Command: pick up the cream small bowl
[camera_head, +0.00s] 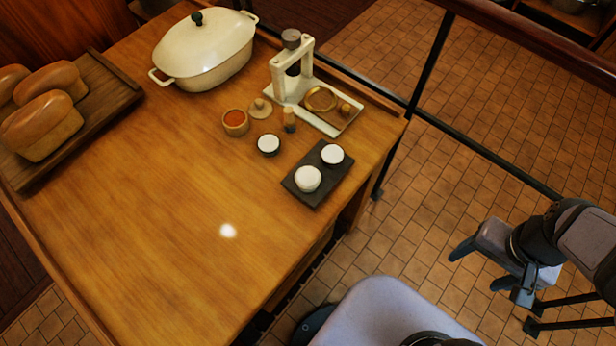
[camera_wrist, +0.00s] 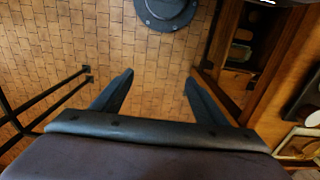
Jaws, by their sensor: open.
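Several small round white or cream-topped pieces stand near the table's right edge in the head view; I cannot tell surely which is the cream small bowl. One (camera_head: 307,179) sits at the near end of a dark tray (camera_head: 320,192), another (camera_head: 332,154) at its far end. A third (camera_head: 268,144), with a dark side, stands on the wood left of the tray. My gripper (camera_head: 478,268) is open and empty over the tiled floor, right of the table and apart from it. Its spread fingers show in the wrist view (camera_wrist: 158,80) with only floor between them.
The wooden table (camera_head: 150,220) is clear at its near middle. Behind the small pieces stand an orange-filled pot (camera_head: 235,122), a cream press (camera_head: 292,75) and a lidded cream casserole (camera_head: 205,52). Loaves (camera_head: 42,125) lie on a board at left. Dark railings (camera_head: 485,155) cross behind.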

